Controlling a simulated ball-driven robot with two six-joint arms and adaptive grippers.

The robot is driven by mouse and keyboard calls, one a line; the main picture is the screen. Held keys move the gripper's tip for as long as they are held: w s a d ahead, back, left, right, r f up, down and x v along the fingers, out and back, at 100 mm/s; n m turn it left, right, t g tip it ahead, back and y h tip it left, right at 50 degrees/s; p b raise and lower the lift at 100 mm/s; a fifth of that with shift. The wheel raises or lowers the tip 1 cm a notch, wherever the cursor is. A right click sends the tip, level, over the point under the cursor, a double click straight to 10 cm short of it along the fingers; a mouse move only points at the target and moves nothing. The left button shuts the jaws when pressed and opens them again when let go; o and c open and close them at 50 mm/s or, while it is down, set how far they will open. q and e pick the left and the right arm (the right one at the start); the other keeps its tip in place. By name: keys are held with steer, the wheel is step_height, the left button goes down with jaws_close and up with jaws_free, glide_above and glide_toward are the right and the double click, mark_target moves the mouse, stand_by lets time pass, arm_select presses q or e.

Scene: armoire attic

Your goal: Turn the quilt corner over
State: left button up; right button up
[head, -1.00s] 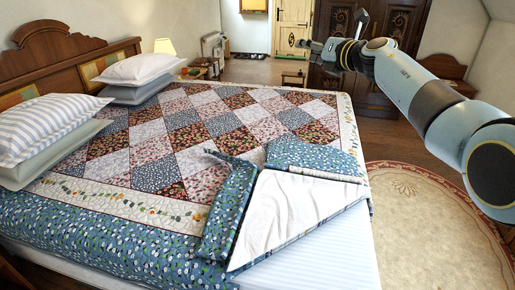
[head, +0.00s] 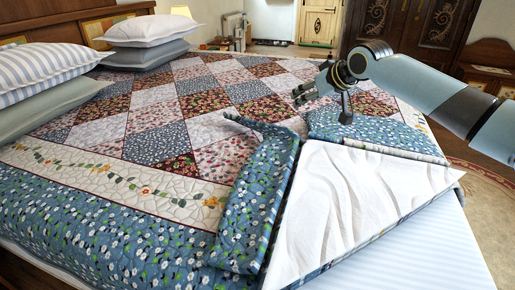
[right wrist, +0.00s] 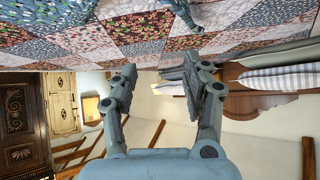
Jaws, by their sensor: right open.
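The patchwork quilt (head: 215,100) covers the bed, with a blue floral border. At the near right corner it is turned back, showing its white underside (head: 350,200) as a creased triangle. Blue rolled folds (head: 255,205) lie left of it, and a blue folded flap (head: 375,132) lies behind it. My right gripper (head: 322,100) is open and empty above the quilt, just behind the flap. In the right wrist view its fingers (right wrist: 160,75) are spread, with quilt patches (right wrist: 135,28) beyond. I cannot tell whether a fingertip touches cloth. My left gripper is out of view.
The striped mattress (head: 425,245) is bare at the near right corner. Striped and white pillows (head: 150,32) lie at the left by the wooden headboard (head: 60,32). A dark armoire (head: 420,28) stands at the back right. A round rug (head: 470,190) lies right of the bed.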

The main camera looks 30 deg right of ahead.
steer(key=g+b, duration=0.1)
steer(key=b, duration=0.2)
glide_toward(298, 135)
steer(key=shift+s+a+r, duration=0.1)
steer(key=shift+a+r, duration=0.1)
steer(key=shift+r, duration=0.15)
steer(key=shift+s+f, duration=0.1)
steer(key=shift+f, duration=0.15)
arm_select(q)
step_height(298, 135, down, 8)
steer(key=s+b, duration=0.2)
steer(key=b, duration=0.1)
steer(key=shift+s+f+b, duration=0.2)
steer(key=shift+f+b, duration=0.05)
steer(key=shift+b, duration=0.15)
arm_select(e)
steer(key=x, duration=1)
steer(key=shift+w+d+f, duration=0.2)
jaws_close()
